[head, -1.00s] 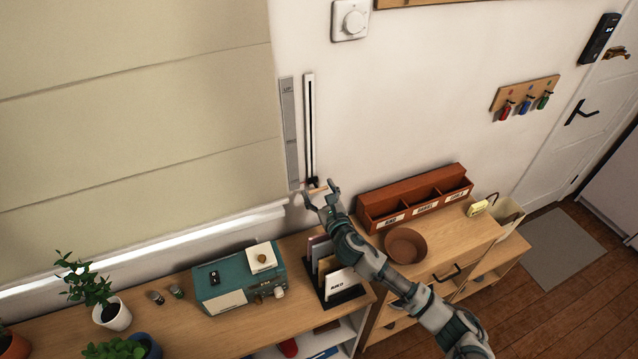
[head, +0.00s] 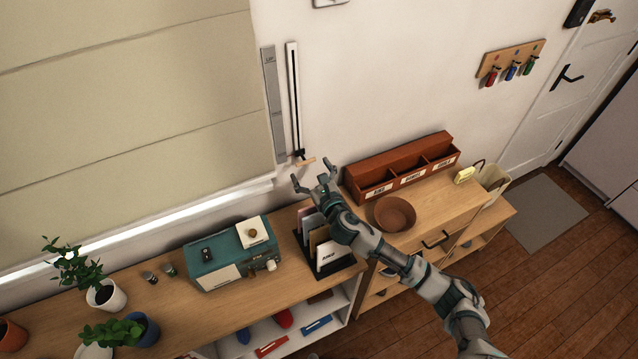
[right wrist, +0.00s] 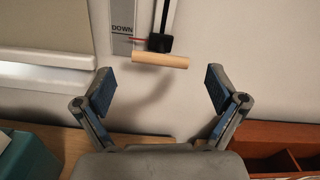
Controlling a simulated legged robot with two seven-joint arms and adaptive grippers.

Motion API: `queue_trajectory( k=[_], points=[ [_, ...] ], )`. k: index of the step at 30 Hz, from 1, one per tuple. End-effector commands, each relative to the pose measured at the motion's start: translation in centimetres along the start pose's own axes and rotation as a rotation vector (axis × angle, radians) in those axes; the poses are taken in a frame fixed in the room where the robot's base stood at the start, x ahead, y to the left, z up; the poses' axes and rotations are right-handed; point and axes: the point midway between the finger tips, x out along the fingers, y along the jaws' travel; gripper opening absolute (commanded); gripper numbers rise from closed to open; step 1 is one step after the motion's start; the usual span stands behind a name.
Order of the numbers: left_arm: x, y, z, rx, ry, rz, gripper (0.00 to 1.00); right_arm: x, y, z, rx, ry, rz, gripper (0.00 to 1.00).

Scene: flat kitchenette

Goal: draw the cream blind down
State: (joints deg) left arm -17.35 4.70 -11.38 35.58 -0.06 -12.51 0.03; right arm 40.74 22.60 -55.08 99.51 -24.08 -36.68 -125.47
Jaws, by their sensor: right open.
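The cream blind (head: 120,95) hangs in folds at the left and reaches down almost to the sill, with a bright strip below it. Beside it, a black slot in a white rail (head: 293,95) runs down the wall. A slider with a wooden handle (head: 305,162) sits at the rail's lower end; the handle also shows in the right wrist view (right wrist: 160,60), next to the word DOWN on a grey scale (right wrist: 122,25). My right gripper (head: 313,178) is open and empty, just below the handle and apart from it. My left gripper is not in view.
Below stands a shelf with a teal radio-like box (head: 232,257), a letter rack (head: 325,245) and potted plants (head: 105,293). A reddish wooden organiser (head: 400,172) and a brown bowl (head: 395,213) stand right of my gripper.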

Motion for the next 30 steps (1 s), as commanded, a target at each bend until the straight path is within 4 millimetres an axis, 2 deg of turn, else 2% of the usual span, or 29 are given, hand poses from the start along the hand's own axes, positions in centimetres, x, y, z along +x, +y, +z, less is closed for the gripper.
queue_trajectory(
  k=[6, 12, 18, 30],
  points=[
    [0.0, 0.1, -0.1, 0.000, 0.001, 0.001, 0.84, -5.1, 0.0, -0.2, -0.001, 0.002, 0.002, 0.95],
    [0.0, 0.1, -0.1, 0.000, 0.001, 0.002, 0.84, -8.2, 0.0, -0.3, 0.000, 0.004, 0.001, 0.95],
    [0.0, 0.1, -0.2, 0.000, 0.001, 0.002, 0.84, -9.1, 0.0, -0.2, 0.001, 0.002, 0.001, 0.95],
    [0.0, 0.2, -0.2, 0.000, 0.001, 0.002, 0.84, -9.1, 0.0, -0.2, 0.001, 0.003, 0.001, 0.95]
  ],
)
